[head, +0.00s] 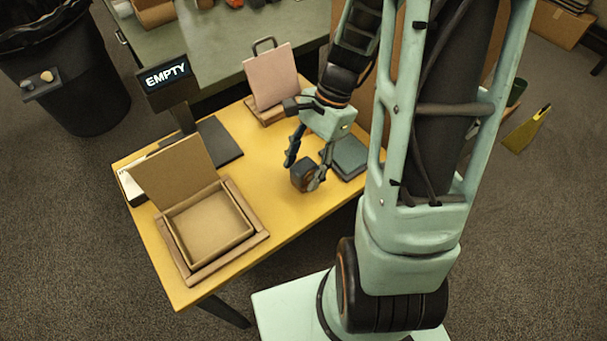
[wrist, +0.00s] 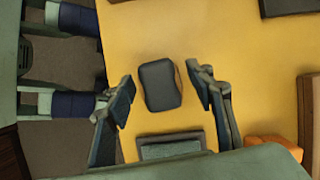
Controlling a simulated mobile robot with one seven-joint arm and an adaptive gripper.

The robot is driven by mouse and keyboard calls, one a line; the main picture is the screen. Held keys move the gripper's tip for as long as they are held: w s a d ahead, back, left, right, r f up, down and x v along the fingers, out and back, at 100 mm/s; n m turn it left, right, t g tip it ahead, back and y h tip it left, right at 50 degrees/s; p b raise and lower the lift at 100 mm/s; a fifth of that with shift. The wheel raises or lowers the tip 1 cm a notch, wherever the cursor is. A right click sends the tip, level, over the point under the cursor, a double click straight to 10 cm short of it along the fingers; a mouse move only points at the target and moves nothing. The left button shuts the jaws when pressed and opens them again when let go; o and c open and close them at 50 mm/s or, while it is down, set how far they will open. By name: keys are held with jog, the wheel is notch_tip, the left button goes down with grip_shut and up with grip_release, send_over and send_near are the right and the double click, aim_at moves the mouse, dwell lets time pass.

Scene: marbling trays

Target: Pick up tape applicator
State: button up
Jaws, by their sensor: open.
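The tape applicator, seemingly the small dark block with a brown side (head: 302,177), sits on the yellow table (head: 250,190) near its right side. In the wrist view the dark block (wrist: 159,85) lies between my two fingers. My gripper (head: 306,168) is open and points down over it, one finger on each side. In the wrist view my gripper (wrist: 163,91) shows small gaps between the block and both fingertips. In the head view the fingers partly cover the block.
A dark teal flat block (head: 347,155) lies close on the right. An open cardboard box (head: 243,239) stands at the front left. A sign reading EMPTY (head: 167,75) and a pink board on a stand (head: 271,78) are behind. The table between is clear.

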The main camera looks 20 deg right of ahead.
aim_at(301, 170)
grip_shut()
jog(key=shift+r, duration=0.15)
jog(key=shift+r, duration=0.2)
jog(key=r, duration=0.1)
jog(key=r+p, duration=0.1)
jog(key=r, duration=0.1)
jog(key=shift+s+d+r, duration=0.15)
jog(key=shift+d+r, duration=0.1)
jog(key=shift+r, duration=0.05)
jog(key=s+d+r+p, duration=0.2)
jog(key=s+d+r, duration=0.6)
jog(key=s+d, duration=0.1)
jog(key=shift+s+d+r+p, duration=0.2)
jog(key=shift+s+r+p, duration=0.1)
jog(key=shift+r, duration=0.1)
jog(key=c, duration=0.6)
grip_release()
jog(key=c, duration=0.5)
